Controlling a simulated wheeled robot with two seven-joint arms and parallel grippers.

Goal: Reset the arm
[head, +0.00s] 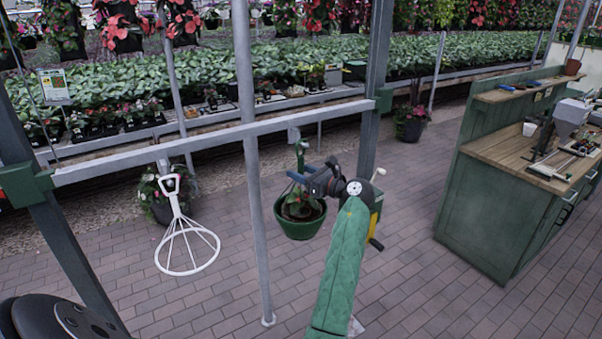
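The pot holds a leafy plant and hangs below a hook on the grey crossbar (215,143). Part of the pot's hanger is hidden by the gripper.
A white wire hanger frame (188,245) hangs from the crossbar at left. A grey upright post (251,210) stands left of the pot. A green workbench (495,215) with tools stands at right. Plant shelves fill the back.

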